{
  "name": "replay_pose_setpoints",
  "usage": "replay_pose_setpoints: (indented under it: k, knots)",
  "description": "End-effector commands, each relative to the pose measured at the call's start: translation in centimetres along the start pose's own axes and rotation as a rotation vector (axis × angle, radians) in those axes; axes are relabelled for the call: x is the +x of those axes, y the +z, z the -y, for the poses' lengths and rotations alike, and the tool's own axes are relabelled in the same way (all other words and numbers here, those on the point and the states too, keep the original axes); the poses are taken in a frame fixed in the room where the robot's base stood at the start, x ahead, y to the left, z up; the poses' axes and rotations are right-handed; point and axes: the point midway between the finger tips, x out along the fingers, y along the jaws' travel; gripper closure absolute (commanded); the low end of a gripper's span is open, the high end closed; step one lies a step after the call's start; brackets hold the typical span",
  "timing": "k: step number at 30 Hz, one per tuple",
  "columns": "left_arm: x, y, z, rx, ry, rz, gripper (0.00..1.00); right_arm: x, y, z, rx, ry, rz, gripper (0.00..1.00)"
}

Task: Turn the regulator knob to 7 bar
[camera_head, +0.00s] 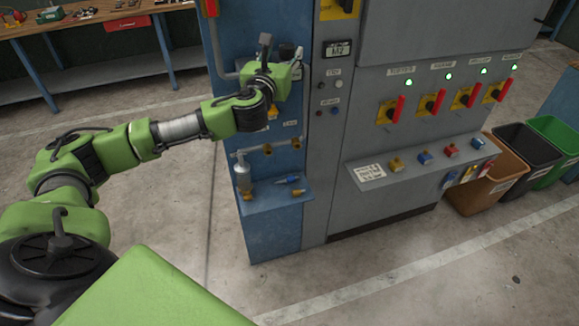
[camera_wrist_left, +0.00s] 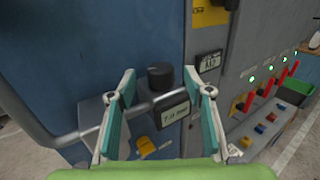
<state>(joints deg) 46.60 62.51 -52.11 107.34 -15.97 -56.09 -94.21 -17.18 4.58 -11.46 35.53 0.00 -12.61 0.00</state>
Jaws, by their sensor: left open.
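The regulator knob (camera_wrist_left: 160,75) is black and round and shows in the left wrist view, on top of a grey body against the blue panel. A small display (camera_wrist_left: 172,116) below it seems to read 7.0 bar, though the text is blurred. My left gripper (camera_wrist_left: 161,82) is open, with one teal finger on each side of the knob in the picture. Gaps show between the fingers and the knob, so it is not gripped. In the head view my green left wrist covers most of the regulator area. My right gripper is not in view.
A grey pipe (camera_wrist_left: 40,125) runs beside the regulator. A yellow part (camera_wrist_left: 145,146) sits below the display. To the right is a grey cabinet (camera_head: 440,35) with several red-handled switches. A small blue shelf (camera_head: 262,203) juts out below my left arm. Bins (camera_head: 495,190) stand at the right.

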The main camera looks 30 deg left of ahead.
Motion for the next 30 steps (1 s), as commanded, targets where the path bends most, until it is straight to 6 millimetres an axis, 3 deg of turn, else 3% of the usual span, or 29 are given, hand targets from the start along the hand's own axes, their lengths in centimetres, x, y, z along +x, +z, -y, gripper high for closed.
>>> replay_pose_setpoints:
  k: [14,22,30]
  knots:
    - [-9.0,-0.4,0.1,0.002,-0.005,-0.001,0.53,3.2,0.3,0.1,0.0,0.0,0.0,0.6]
    - [-7.7,-3.9,3.8,-0.428,-0.058,-0.081,0.53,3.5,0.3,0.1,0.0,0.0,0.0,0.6]
    - [-6.6,-8.0,6.2,-0.887,-0.059,-0.176,0.53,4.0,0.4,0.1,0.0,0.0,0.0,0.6]
